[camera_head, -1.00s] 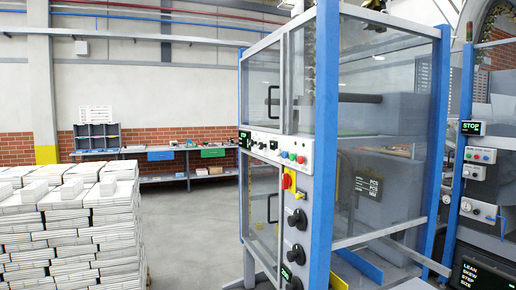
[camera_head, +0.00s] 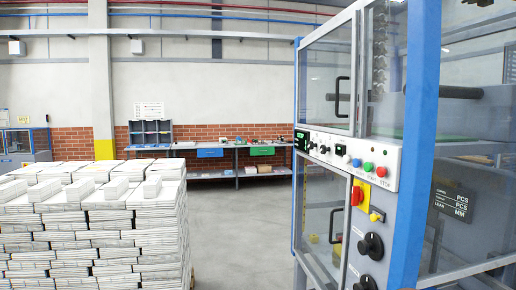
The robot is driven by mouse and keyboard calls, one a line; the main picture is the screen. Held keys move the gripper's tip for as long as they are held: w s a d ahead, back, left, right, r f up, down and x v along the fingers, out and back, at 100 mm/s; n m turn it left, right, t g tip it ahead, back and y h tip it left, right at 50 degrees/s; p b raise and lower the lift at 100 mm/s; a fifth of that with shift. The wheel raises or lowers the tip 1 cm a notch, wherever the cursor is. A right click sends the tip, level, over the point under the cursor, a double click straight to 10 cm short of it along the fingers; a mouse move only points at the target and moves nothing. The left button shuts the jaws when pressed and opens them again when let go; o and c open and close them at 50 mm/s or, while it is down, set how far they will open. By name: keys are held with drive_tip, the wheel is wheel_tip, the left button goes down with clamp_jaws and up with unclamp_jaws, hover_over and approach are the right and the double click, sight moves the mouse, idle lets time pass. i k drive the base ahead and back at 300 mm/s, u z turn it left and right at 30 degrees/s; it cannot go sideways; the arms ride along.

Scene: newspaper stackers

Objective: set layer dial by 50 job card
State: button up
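The stacker machine (camera_head: 406,150) stands at the right, with blue posts and clear panels. I cannot read which dial is the layer dial. A dark sign (camera_head: 452,203) on the machine reads PCS, PCS, MM. No job card can be made out. My gripper is not in view.
Stacked newspaper bundles (camera_head: 90,230) fill the lower left. A clear grey floor aisle (camera_head: 235,235) runs between them and the machine. A workbench (camera_head: 220,176) with blue and green drawers and a pigeonhole rack (camera_head: 151,133) stand at the brick wall.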

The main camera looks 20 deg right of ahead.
sight(324, 149)
drive_tip(key=u, duration=0.3)
drive_tip(key=i, duration=1.4)
